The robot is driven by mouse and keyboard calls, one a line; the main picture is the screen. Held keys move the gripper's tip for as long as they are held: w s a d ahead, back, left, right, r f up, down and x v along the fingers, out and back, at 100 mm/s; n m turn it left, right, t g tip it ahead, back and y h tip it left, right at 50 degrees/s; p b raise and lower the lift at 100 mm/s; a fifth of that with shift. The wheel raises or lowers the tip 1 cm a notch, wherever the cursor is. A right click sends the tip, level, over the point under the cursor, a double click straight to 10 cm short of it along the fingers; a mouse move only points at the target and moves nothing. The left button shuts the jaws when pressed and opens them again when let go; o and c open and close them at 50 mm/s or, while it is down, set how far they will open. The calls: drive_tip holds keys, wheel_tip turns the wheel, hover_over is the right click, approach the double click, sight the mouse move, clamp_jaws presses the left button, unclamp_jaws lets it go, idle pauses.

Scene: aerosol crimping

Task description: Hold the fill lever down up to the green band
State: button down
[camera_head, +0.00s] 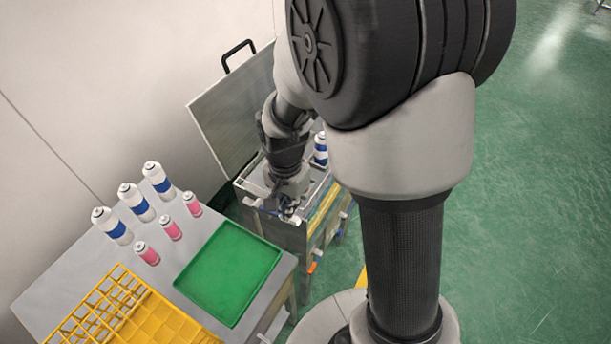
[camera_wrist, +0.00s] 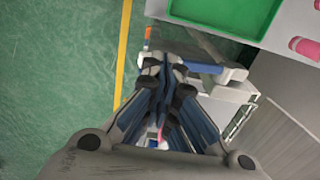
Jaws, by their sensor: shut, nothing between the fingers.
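My gripper (camera_head: 289,213) is over the near side of the metal filling station (camera_head: 291,236) in the head view. In the wrist view the fingers of my gripper (camera_wrist: 165,68) are together and empty, next to a blue and grey bar with a pale end (camera_wrist: 236,75). I cannot tell whether this bar is the fill lever, or whether the fingers touch it. I cannot make out the green band; the arm and fingers cover part of the station. A white can with a blue band (camera_head: 320,150) stands at the station's far right.
A raised metal lid (camera_head: 225,112) with a black handle stands behind the station. On the table at left are several white-blue and pink cans (camera_head: 170,228), a green tray (camera_head: 228,272) and a yellow rack (camera_head: 125,308). Green floor is free at right.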

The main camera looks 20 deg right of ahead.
sight(290, 222)
drive_tip(key=shift+f, duration=0.15)
drive_tip(key=shift+f+b, duration=0.75)
drive_tip(key=shift+f, duration=0.25)
wheel_tip(290, 222, down, 5)
drive_tip(key=b, duration=0.4)
idle(0.5)
idle(5.0)
drive_tip(key=shift+s+r+p, duration=0.15)
drive_tip(key=shift+r+p, duration=0.85)
drive_tip(key=shift+r, duration=0.2)
drive_tip(key=shift+f, duration=0.2)
